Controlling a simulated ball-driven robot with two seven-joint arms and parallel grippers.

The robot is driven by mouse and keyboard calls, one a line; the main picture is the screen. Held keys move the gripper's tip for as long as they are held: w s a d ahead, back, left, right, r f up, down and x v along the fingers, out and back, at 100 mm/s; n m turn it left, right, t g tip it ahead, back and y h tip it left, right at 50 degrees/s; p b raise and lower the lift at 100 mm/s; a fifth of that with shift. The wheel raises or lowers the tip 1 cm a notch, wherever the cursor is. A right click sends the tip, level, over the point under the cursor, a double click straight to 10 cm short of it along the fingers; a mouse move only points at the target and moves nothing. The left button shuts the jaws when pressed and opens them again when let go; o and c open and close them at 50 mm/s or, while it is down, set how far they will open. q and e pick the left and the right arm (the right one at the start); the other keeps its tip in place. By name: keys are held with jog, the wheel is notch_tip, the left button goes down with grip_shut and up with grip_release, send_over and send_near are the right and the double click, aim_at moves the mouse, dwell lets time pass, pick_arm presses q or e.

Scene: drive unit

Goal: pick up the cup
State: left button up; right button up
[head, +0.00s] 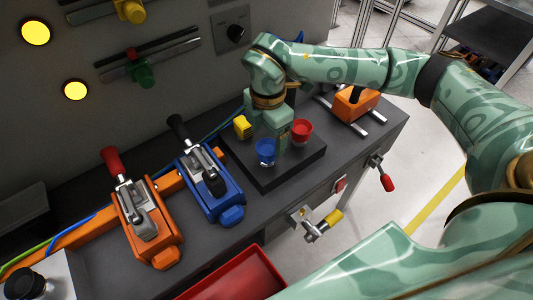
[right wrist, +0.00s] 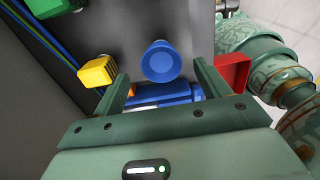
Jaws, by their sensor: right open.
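My right gripper (head: 268,130) is open and empty, pointing down among these objects. In the right wrist view the blue cup (right wrist: 161,62) shows in the gap between the fingers (right wrist: 161,75). I cannot tell whether a finger touches anything. My left gripper is out of view.
A blue toggle clamp (head: 212,190) and an orange one (head: 150,228) stand left of the plate. An orange block (head: 355,103) on rails is at the back right. A red tray (head: 240,277) is in front of the bench. A wall panel with lamps and sliders rises behind.

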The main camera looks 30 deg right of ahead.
aim_at(267, 146)
notch_tip(267, 146, down, 5)
jog(key=shift+f+b, duration=0.15)
jog(key=shift+b, duration=0.65)
jog(key=shift+s, duration=0.1)
jog(key=shift+c, duration=0.3)
jog(key=c, duration=1)
jog(key=shift+c, duration=0.3)
jog(key=shift+r, duration=0.25)
